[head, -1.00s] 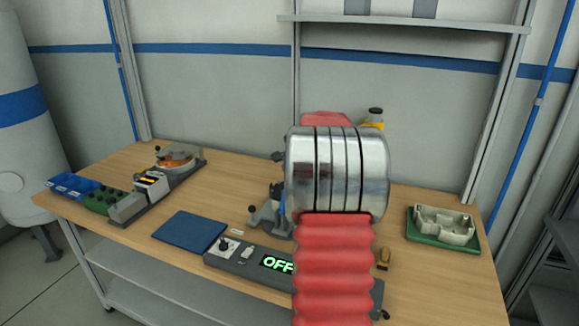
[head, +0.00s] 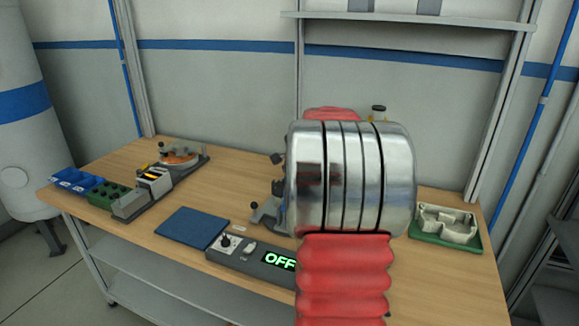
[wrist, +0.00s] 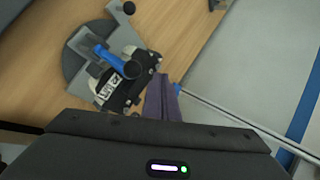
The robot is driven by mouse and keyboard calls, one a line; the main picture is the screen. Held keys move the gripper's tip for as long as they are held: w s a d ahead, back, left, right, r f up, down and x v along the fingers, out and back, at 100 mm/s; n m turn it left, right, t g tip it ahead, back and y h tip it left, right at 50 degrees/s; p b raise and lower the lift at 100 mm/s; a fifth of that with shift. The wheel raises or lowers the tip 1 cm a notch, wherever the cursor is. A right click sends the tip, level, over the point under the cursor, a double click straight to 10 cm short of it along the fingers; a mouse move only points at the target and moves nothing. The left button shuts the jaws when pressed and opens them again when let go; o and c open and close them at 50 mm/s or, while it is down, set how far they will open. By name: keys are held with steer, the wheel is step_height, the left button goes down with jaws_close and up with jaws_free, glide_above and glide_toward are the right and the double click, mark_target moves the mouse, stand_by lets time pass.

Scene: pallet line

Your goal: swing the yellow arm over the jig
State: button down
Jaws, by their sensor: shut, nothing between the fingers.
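In the wrist view, my gripper (wrist: 162,98) shows as a dark purplish pair of fingers, shut and empty, above its black body. Just left of the fingers is a fixture (wrist: 106,68) with a round grey base, a blue handle and a black clamp-like part with a white label. Whether they touch cannot be told. In the head view my forearm hides most of this middle fixture (head: 265,212) and my gripper. No yellow arm is clearly seen. Small yellow parts show on the left station (head: 148,178) and by a black-capped item (head: 378,113) behind my forearm.
A blue mat (head: 192,227) and a control box reading OFF (head: 250,256) lie at the bench's front. A green tray with a pale casting (head: 445,226) sits right. A shelf (head: 410,21) hangs above.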

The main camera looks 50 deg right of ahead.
steer(key=s+a+r, duration=0.3)
steer(key=a+r, duration=0.2)
steer(key=shift+s+r, duration=0.2)
steer(key=shift+s, duration=0.15)
stand_by(0.6)
steer(key=s+a+f+n+g+y, duration=0.1)
steer(key=s+a+f+n, duration=0.25)
steer(key=a, duration=0.25)
steer(key=s+a+f+n+g+y, duration=0.1)
steer(key=s+a+f+n+g, duration=0.15)
steer(key=a+n, duration=0.25)
steer(key=s+a+n, duration=0.4)
steer(key=a+n, duration=0.1)
steer(key=a, duration=0.6)
steer(key=s+a+n+y, duration=0.1)
steer(key=s+a+n, duration=0.3)
steer(key=a, duration=0.7)
steer(key=s+a+n+y, duration=0.1)
steer(key=s+a+n, duration=0.2)
steer(key=a+n, duration=0.3)
steer(key=a, duration=0.5)
steer(key=shift+s+f+t, duration=0.15)
steer(key=shift+s+t, duration=0.2)
steer(key=shift+s, duration=0.05)
